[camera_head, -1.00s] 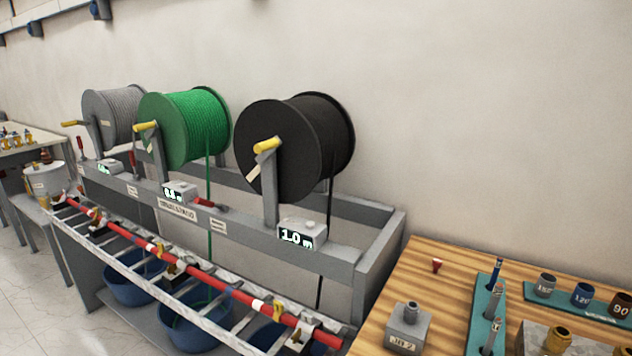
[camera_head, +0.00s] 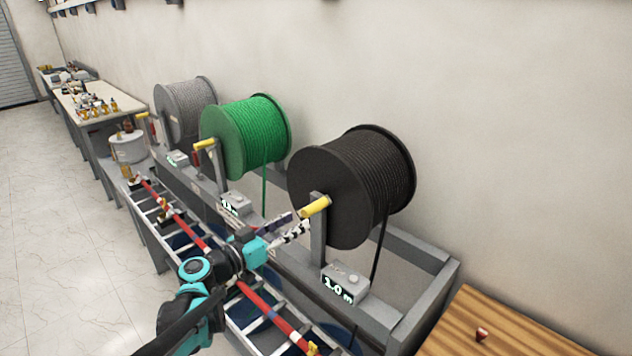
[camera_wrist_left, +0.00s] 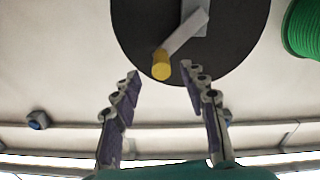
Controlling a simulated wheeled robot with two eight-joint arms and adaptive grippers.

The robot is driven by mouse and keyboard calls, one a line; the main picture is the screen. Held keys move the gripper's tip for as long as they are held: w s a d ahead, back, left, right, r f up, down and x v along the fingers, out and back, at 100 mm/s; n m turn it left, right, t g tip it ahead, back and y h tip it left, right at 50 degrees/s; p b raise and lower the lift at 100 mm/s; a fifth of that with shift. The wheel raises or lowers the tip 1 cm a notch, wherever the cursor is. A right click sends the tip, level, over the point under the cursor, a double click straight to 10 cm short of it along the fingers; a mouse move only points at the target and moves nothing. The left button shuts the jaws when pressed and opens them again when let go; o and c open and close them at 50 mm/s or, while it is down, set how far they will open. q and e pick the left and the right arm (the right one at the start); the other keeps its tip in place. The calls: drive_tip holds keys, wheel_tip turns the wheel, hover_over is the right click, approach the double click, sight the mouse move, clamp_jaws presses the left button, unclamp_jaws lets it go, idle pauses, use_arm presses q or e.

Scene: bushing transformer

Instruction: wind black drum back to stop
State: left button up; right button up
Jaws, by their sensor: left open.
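The black drum (camera_head: 340,190) sits at the right end of the row of drums, with black cable running down from it. Its crank has a yellow handle (camera_head: 315,206) on the near face, and the counter box (camera_head: 346,283) below reads 1.0 m. My left gripper (camera_head: 297,222) is open just left of the yellow handle, apart from it. In the left wrist view the yellow handle (camera_wrist_left: 161,65) shows beyond and between the open fingertips (camera_wrist_left: 159,72), against the black drum face (camera_wrist_left: 137,25). My right gripper is not in view.
A green drum (camera_head: 245,138) and a grey drum (camera_head: 184,110) stand to the left with their own cranks. A red bar (camera_head: 190,228) runs along the rack below my left arm. A wooden bench (camera_head: 490,325) is at the lower right.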

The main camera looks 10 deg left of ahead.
sight(312, 208)
use_arm(q)
drive_tip(key=x, duration=0.7)
drive_tip(key=shift+w+r, duration=0.3)
drive_tip(key=shift+r, duration=0.1)
clamp_jaws()
